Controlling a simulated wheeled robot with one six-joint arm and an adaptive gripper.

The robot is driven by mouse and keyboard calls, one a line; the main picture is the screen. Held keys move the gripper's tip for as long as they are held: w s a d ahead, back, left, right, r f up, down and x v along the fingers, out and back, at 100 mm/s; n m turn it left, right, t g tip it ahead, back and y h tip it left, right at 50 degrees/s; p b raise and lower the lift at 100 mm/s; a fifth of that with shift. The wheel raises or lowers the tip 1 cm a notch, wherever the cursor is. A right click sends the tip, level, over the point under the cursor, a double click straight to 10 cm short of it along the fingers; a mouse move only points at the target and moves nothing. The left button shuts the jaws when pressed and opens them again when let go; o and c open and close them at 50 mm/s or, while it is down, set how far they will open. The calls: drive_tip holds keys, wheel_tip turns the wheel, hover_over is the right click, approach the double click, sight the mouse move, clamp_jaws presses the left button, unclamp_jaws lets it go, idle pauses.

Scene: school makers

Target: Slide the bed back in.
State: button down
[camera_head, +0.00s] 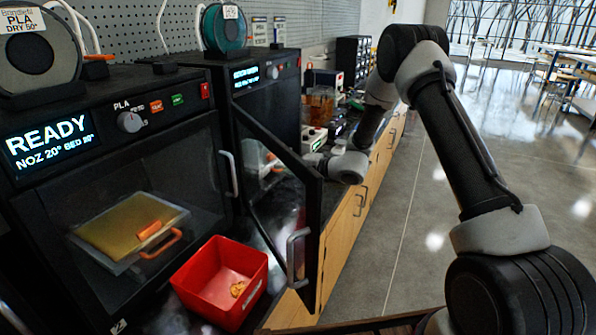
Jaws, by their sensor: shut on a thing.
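The right printer (268,85) has its dark-framed glass door (310,195) swung open toward me. My arm reaches past the far side of this door, and its wrist bends left toward the printer's opening. My gripper (268,160) shows only dimly through the door glass, near a small orange patch. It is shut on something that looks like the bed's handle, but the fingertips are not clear. The right printer's bed is mostly hidden by the door, so how far it is out cannot be told.
The left printer (105,110) reads READY; a yellowish bed (125,222) with an orange handle (162,240) is inside it. A red bin (205,300) with a small orange piece stands in front. More equipment (320,105) lines the bench behind.

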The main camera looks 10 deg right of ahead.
drive_tip(key=shift+x, duration=0.75)
drive_tip(key=shift+r, duration=0.15)
drive_tip(key=c, duration=1.6)
unclamp_jaws()
drive_tip(key=shift+o, duration=0.2)
drive_tip(key=v, duration=1.2)
drive_tip(key=shift+w, duration=0.1)
drive_tip(key=shift+c, duration=0.5)
